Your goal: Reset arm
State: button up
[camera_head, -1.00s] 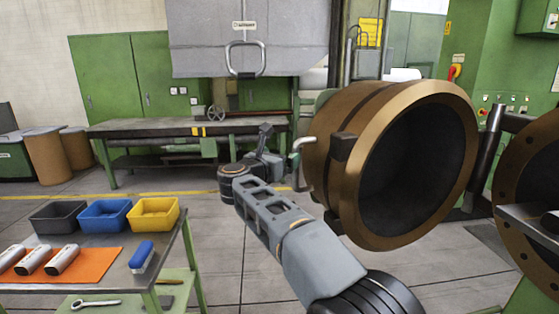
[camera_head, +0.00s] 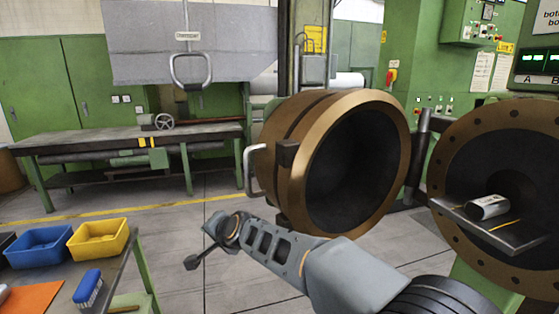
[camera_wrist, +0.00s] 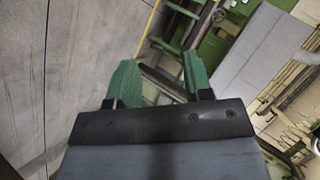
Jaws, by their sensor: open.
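My arm reaches from the lower right toward the left in the head view, in front of the open bronze extruder barrel (camera_head: 296,175). My gripper (camera_head: 192,262) is at its far end, small and dark, in the air to the right of the small table. In the wrist view my gripper (camera_wrist: 158,82) shows two green fingers set apart, with nothing between them. Floor and green machinery show beyond the fingers.
The small table (camera_head: 128,266) at lower left holds a yellow bin (camera_head: 99,240), a blue bin (camera_head: 38,248), a blue brush (camera_head: 88,289) and an orange mat (camera_head: 32,298). A silver cylinder (camera_head: 488,207) lies on a plate by the bronze flange (camera_head: 455,160). A long workbench (camera_head: 85,144) stands behind.

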jog(key=s+d+f+n+g+h+p, duration=0.1)
jog(key=s+d+h, duration=0.1)
jog(key=s+d, duration=0.5)
jog(key=s+d+n+g+h+p, duration=0.2)
jog(key=s+d, duration=0.5)
jog(key=d, duration=0.8)
jog(key=s+d+f+n+g+h+p, duration=0.1)
jog(key=s+d+g+h+p, duration=0.1)
jog(key=s+d+h, duration=0.2)
jog(key=s+d, duration=0.3)
jog(key=d, duration=0.4)
jog(key=shift+f+n, duration=0.35)
jog(key=shift+n, duration=0.05)
jog(key=shift+s, duration=0.1)
